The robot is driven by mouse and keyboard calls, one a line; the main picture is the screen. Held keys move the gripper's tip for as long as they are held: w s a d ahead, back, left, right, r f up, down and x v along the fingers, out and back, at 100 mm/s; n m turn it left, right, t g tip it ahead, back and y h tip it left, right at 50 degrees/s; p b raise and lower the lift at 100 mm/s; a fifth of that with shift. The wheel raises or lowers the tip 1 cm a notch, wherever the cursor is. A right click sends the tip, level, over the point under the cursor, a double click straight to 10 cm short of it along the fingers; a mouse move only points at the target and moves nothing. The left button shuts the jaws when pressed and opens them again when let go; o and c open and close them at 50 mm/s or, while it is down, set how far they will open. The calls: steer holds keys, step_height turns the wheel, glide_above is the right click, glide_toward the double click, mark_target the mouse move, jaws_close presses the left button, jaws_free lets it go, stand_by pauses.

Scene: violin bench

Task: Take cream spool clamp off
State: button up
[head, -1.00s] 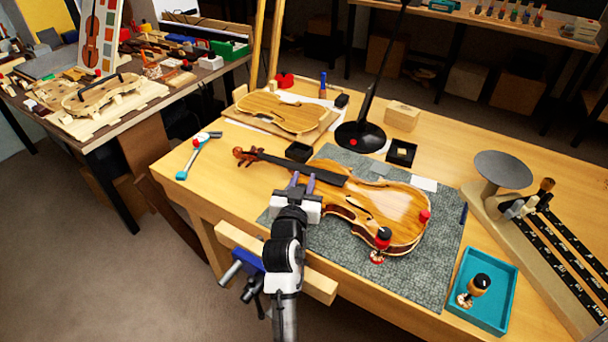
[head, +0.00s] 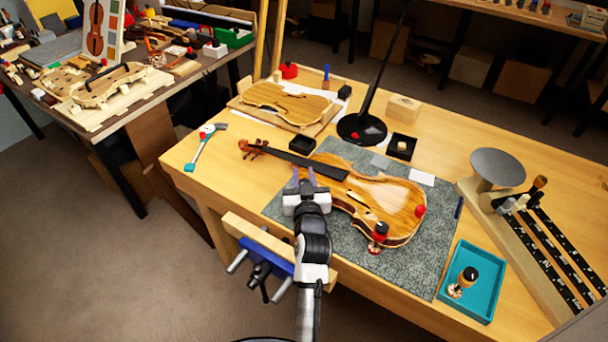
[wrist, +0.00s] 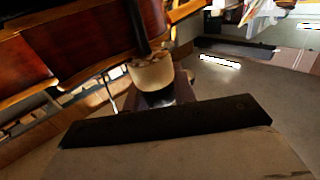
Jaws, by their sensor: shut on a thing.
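The violin (head: 385,200) lies on a grey mat (head: 285,210), its scroll towards the left. My gripper (head: 304,181) is at the violin's near edge, by the upper body. In the wrist view the cream spool clamp (wrist: 152,74) sits between my fingers, and my gripper is shut on it. Its dark stem (wrist: 136,25) runs up beside the violin's red-brown side (wrist: 85,45). I cannot tell whether the clamp still touches the violin. In the head view my gripper hides the clamp. A red spool clamp (head: 380,232) stands at the violin's lower near edge.
A teal tray (head: 487,262) at the right holds a spool clamp with a black top (head: 467,277). Another red spool (head: 420,210) is at the violin's right end. A black lamp base (head: 362,129) stands behind. A vise (head: 265,262) juts from the front edge.

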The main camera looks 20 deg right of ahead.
steer(key=shift+f, duration=0.1)
stand_by(0.3)
steer(key=o, duration=1)
steer(key=shift+s, duration=0.1)
